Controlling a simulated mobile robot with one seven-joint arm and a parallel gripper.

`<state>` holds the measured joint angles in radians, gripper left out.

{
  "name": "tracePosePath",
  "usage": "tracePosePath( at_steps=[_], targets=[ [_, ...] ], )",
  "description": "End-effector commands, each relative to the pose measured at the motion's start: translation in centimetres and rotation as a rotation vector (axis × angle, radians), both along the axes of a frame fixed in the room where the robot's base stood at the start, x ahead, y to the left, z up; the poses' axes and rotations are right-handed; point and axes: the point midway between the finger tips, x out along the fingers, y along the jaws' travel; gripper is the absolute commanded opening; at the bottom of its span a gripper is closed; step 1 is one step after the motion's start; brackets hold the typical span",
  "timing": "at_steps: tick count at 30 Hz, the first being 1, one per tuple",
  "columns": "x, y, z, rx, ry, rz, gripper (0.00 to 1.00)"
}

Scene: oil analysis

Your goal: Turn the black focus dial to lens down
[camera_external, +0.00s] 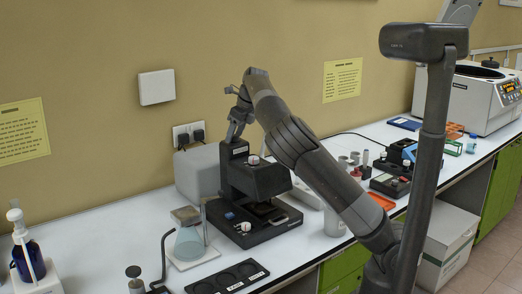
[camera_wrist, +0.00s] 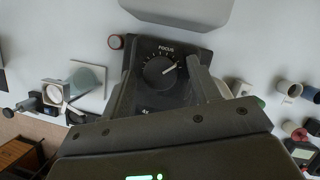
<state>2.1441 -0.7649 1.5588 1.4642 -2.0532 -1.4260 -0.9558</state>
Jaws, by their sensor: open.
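The black focus dial (camera_wrist: 159,71) shows in the wrist view, round, with a white pointer line aimed to the upper right. It sits on a dark panel labelled FOCUS, with tick marks above the dial. The dial belongs to the black microscope (camera_external: 262,181) on the bench; in the external view the dial itself is not discernible. My gripper (camera_external: 234,137) is over the top rear of the microscope, pointing down. In the wrist view my gripper (camera_wrist: 166,66) is open, with a finger on each side of the dial. I cannot tell whether either finger touches it.
A grey box (camera_external: 196,173) stands close behind the microscope, near the wall. A flask (camera_external: 189,243) stands to its left and a black holder with round wells (camera_external: 228,277) lies in front. Several small items lie to the right. The space above the bench is open.

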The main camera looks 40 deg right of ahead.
Motion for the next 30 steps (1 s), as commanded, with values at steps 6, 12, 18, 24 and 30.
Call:
tracePosePath(
  at_steps=[6,12,18,24,30],
  targets=[
    [0.1,-0.3,0.1,0.004,-0.003,0.234,0.56],
    [-0.3,-0.6,1.6,-0.002,-0.004,0.353,0.56],
    [-1.3,-1.6,5.0,-0.002,-0.004,0.35,0.56],
    [-2.4,-2.8,8.7,-0.002,-0.003,0.347,0.56],
    [-2.4,-2.2,12.3,0.03,-0.112,0.298,0.56]
  ],
)
